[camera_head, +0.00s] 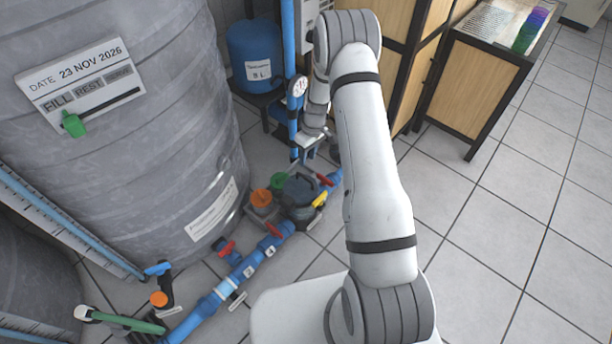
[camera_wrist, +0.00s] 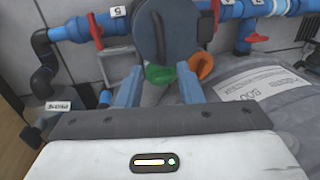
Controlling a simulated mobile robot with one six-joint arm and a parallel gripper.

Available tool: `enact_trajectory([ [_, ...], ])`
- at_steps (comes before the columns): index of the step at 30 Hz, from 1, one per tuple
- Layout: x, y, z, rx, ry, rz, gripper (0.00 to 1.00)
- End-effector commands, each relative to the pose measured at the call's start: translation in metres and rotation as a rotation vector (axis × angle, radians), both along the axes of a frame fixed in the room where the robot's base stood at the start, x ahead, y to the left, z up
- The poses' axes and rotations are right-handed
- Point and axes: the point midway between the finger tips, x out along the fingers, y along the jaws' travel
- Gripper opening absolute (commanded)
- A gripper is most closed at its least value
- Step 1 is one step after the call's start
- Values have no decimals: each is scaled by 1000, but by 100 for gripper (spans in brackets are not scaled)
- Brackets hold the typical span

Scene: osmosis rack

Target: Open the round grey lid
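The round grey lid (camera_wrist: 163,32) shows large at the top middle of the wrist view, with a raised bar across it. In the head view the dark grey lid (camera_head: 299,190) sits low among the pipes, right of the orange and green caps. My gripper (camera_wrist: 158,72) has its two blue fingers apart, with nothing held between them. The fingertips point toward the lid and appear just short of its near edge. In the head view my gripper (camera_head: 306,148) is above and behind the lid, partly hidden by my arm.
A green cap (camera_wrist: 160,74) and an orange cap (camera_wrist: 201,65) lie close to the fingertips. Blue pipes (camera_wrist: 130,22) with red valve handles (camera_wrist: 95,30) surround the lid. A large grey tank (camera_head: 130,130) stands left. Tiled floor (camera_head: 480,240) is clear at right.

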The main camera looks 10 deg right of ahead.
Motion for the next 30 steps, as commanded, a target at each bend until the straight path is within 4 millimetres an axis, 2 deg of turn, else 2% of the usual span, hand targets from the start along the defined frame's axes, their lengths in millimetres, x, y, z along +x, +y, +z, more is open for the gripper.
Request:
enact_trajectory([
  [5,-2,2,-18,0,3,0,33],
  [15,-8,10,-69,0,2,-2,33],
  [25,-9,11,-73,0,0,-3,33],
  [30,-9,11,-73,0,0,-3,19],
])
